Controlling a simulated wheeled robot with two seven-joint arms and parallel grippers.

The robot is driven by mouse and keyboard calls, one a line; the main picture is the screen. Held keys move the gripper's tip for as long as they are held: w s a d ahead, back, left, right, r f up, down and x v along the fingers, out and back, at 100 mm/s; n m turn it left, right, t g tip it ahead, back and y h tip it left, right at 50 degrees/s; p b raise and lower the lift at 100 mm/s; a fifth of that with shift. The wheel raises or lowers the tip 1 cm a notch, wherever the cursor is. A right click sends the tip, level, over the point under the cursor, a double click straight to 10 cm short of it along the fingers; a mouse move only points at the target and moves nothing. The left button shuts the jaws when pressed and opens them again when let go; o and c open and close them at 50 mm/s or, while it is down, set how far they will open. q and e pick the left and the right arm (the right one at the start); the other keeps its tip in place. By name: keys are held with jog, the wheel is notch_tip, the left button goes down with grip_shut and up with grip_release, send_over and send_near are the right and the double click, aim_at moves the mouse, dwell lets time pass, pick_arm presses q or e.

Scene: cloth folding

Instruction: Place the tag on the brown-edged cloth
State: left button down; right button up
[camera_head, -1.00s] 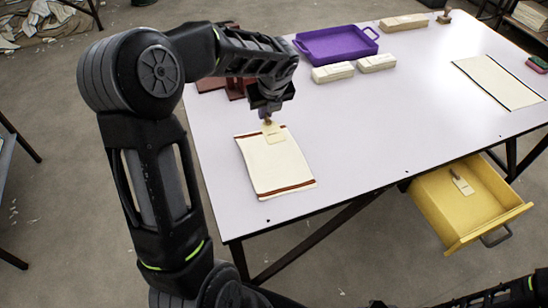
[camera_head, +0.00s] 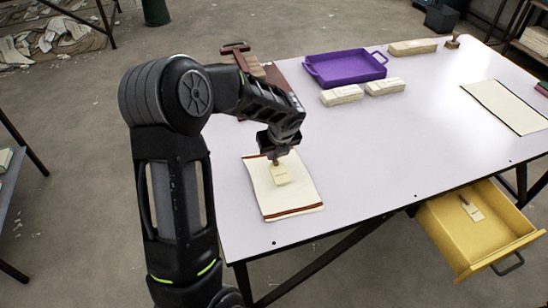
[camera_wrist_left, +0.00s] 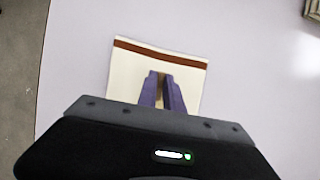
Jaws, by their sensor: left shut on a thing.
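The brown-edged cloth (camera_head: 290,200), cream with a brown band at each end, lies flat at the near left of the table. My left gripper (camera_head: 275,160) is over its far half, shut on the small cream tag (camera_head: 281,175) by the tag's brown top end. The tag is over the cloth; I cannot tell whether it touches. The left wrist view shows the fingers (camera_wrist_left: 162,88) close together above the cloth (camera_wrist_left: 128,72), with the tag mostly hidden. My right gripper is not in view.
A second tag (camera_head: 472,209) lies in the open yellow drawer (camera_head: 455,240). A dark-edged cloth (camera_head: 508,107) lies at the right of the table (camera_head: 400,140). A purple tray (camera_head: 345,68), pale blocks (camera_head: 341,95) and a brown stand (camera_head: 240,60) are farther back.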

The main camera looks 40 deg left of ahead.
aim_at(279, 172)
pick_arm(q)
notch_tip(279, 172, down, 2)
jog(key=shift+f, duration=0.25)
jog(key=c, duration=1.5)
grip_release()
jog(key=shift+s, duration=0.1)
jog(key=shift+r, duration=0.3)
jog(key=p+v, duration=0.1)
jog(key=v, duration=1.1)
